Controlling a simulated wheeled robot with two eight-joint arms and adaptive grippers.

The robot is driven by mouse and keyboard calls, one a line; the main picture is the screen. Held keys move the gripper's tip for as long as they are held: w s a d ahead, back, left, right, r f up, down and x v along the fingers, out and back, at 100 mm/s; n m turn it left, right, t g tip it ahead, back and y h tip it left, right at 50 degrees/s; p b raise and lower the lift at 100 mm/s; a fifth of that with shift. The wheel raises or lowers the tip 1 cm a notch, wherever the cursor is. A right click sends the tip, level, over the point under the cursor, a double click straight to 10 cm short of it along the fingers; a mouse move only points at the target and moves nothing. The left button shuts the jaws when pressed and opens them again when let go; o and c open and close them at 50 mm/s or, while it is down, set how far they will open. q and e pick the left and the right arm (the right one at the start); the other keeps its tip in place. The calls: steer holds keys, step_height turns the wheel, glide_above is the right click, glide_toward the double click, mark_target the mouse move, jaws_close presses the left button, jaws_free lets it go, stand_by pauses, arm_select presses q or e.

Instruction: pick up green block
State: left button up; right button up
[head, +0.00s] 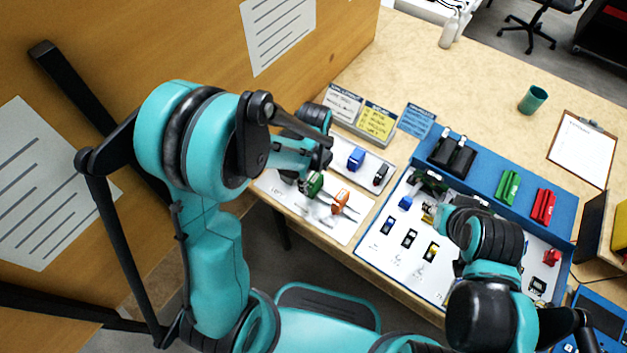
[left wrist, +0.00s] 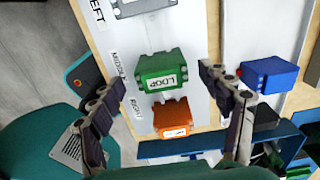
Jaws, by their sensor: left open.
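The green block (head: 312,186) stands on a white panel at the table's left end, beside an orange block (head: 340,202). In the left wrist view the green block (left wrist: 158,70), labelled "LOOP", lies between my fingertips, with the orange block (left wrist: 172,118) just below it. My left gripper (head: 306,172) is open and empty above the green block; it shows in the left wrist view (left wrist: 162,78) with one finger on each side. I cannot tell whether the fingertips are down level with the block. My right gripper (head: 432,186) is over the blue tray, too small and dark to read.
A blue block (head: 356,158) sits on a neighbouring white panel. A blue tray (head: 478,163) holds black, green and red parts. Sign cards (head: 376,122) stand behind the panels. A green cup (head: 532,99) and clipboard (head: 583,148) are farther right.

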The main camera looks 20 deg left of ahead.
mark_target(315, 180)
arm_select(q)
step_height(315, 180, down, 5)
steer(key=shift+w+d+f+b, duration=0.1)
steer(key=shift+b, duration=1.1)
steer(key=c, duration=1.3)
steer(key=shift+r, duration=0.25)
